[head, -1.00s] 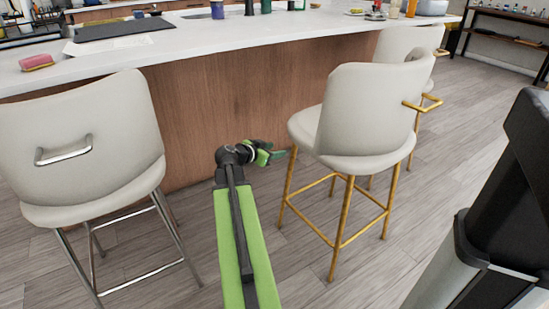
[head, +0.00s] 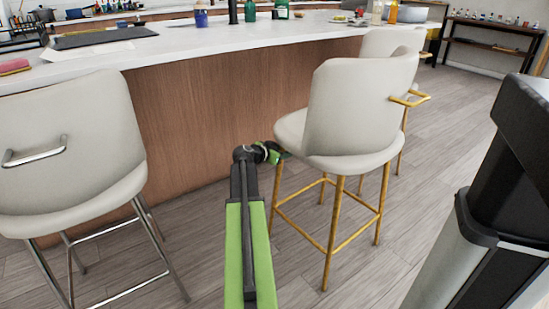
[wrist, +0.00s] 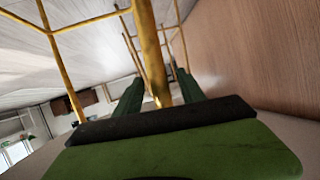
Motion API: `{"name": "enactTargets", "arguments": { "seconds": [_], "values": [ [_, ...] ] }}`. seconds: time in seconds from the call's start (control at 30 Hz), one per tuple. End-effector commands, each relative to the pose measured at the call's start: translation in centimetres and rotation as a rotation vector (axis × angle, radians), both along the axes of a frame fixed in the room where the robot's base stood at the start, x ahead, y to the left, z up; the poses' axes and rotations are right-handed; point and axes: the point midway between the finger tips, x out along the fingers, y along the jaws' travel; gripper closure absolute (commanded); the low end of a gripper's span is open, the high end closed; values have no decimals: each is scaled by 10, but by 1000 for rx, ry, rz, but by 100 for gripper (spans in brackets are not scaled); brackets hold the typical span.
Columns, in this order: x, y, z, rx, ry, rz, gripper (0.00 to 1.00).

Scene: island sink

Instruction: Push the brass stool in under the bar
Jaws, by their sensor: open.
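The nearer brass stool (head: 352,110) has a cream seat and back, gold legs and a gold handle on its back. It stands upright beside the bar (head: 200,110), with its back turned away from it. My gripper (head: 276,153) is at the stool's left side, just below the seat edge. In the wrist view, my gripper's green fingers (wrist: 160,76) are apart, with a brass leg (wrist: 150,45) showing between them. I cannot tell whether they touch it. The seat partly hides the fingertips in the head view.
A second brass-legged stool (head: 392,42) stands just behind. A cream stool with chrome legs (head: 70,150) stands at left. The white countertop (head: 210,38) overhangs the wood panel. Grey floor (head: 450,130) is open right of the brass stools.

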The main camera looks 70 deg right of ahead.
Motion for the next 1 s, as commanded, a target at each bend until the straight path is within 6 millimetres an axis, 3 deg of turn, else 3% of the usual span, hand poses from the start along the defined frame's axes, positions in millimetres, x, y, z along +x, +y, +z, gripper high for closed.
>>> {"name": "enactTargets", "arguments": {
  "seconds": [0.2,0.57,0.93,1.0],
  "values": [
    [-7,-25,-12,0,-1,0,53],
    [-9,-29,-12,0,-1,-1,53],
    [-10,-29,-12,0,0,-2,99],
    [-10,-29,-12,0,0,-2,100]
  ]
}}
